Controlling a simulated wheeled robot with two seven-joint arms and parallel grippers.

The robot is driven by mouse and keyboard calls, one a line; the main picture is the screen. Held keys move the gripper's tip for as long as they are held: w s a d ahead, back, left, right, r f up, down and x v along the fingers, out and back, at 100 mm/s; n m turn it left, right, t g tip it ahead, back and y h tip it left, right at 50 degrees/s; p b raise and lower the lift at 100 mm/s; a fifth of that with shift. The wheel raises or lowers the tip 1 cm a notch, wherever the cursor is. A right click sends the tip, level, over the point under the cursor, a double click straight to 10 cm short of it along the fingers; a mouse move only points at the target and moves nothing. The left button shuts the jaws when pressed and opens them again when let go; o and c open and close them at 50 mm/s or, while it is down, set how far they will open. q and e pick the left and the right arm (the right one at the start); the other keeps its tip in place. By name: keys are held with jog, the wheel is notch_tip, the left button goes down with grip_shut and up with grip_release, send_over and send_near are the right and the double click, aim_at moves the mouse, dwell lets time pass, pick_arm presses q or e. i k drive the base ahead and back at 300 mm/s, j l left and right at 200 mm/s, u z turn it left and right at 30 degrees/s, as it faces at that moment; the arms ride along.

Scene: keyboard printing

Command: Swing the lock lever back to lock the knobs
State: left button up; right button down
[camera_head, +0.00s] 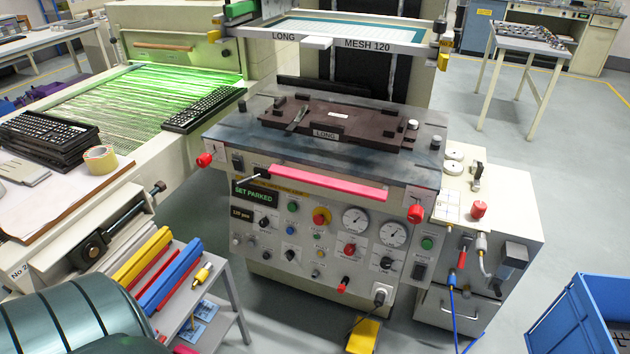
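A printing machine (262,223) stands in the middle, its front panel facing me. On its right, a cream side cabinet (508,205) carries two pale round knobs (454,161) and an upright dark-tipped lever (477,176) beside them. A thin metal lever with a dark end (252,177) sticks out at the front left of the table top. A grey metal piece (296,119) lies on the dark fixture marked LONG. I cannot tell for sure which is the lock lever, nor its locked state.
Red knobs (205,160) sit at the machine's front corners, with a red bar (328,183) between them. A framed screen (345,32) hangs above the fixture. A blue crate (585,315) stands at lower right. Open floor lies between crate and cabinet.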

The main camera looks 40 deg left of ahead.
aim_at(243, 181)
jog(key=u, duration=1.65)
jog(key=i+z, duration=0.1)
